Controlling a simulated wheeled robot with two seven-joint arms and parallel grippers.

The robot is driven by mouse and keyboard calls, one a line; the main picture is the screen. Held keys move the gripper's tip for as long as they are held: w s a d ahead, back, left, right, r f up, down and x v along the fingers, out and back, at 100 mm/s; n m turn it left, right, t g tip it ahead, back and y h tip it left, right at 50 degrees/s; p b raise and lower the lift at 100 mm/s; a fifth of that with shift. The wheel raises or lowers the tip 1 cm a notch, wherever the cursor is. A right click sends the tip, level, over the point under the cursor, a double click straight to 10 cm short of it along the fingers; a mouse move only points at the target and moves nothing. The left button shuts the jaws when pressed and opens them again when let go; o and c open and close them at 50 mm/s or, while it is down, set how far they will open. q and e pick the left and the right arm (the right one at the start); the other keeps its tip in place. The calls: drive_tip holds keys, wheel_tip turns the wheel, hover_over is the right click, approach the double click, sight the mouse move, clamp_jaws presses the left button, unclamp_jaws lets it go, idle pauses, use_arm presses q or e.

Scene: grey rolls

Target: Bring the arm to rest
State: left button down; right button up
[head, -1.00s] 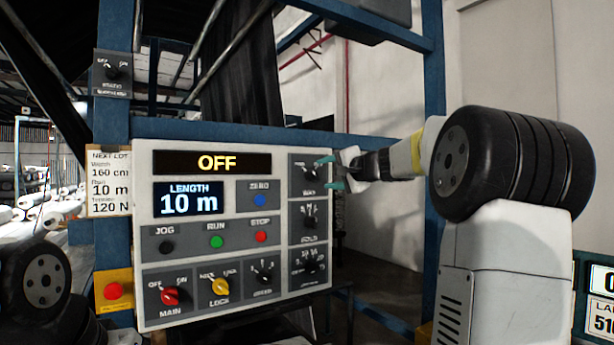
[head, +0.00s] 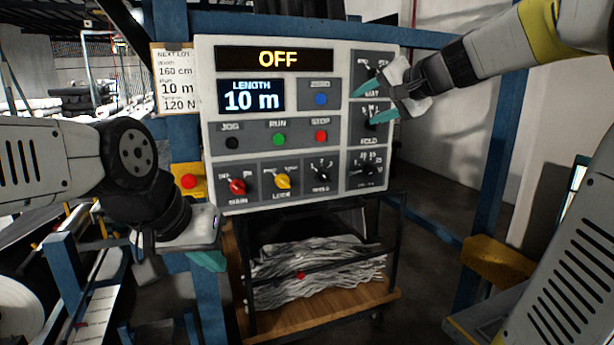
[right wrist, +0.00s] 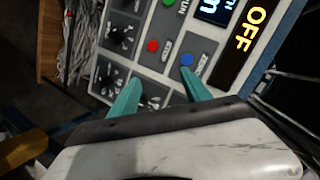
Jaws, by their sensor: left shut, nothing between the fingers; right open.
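My right gripper (head: 373,103) is open, with its two teal fingers in front of the right column of the control panel (head: 205,80). Its fingertips are near the top-right knob and the FOLD knob (head: 372,124), with nothing held between them. The right wrist view also shows the open fingers (right wrist: 158,82) over the panel. I cannot tell whether they touch it. My left gripper (head: 208,261) is low at the left, below the panel's lower left corner. Its teal fingers are shut and empty, partly hidden by the gripper body.
The panel display (head: 275,60) reads OFF, and the length screen (head: 251,96) reads 10 m. A yellow box with a red button (head: 189,181) is close above my left gripper. Below stands a cart (head: 330,311) with pale strips. A blue post (head: 497,150) rises at right.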

drive_tip(key=s+f+n+g+h, duration=0.2)
drive_tip(key=s+f+n+g, duration=0.1)
drive_tip(key=s+f, duration=0.8)
drive_tip(key=s+a+f+n+g+h, duration=0.1)
drive_tip(key=s+f+n+g+h, duration=0.1)
drive_tip(key=s+f, duration=0.8)
drive_tip(key=s+n, duration=0.1)
drive_tip(key=s, duration=0.4)
drive_tip(key=shift+a+f+n+g, duration=0.2)
drive_tip(key=shift+f+n+g, duration=0.15)
drive_tip(key=shift+n+g, duration=0.05)
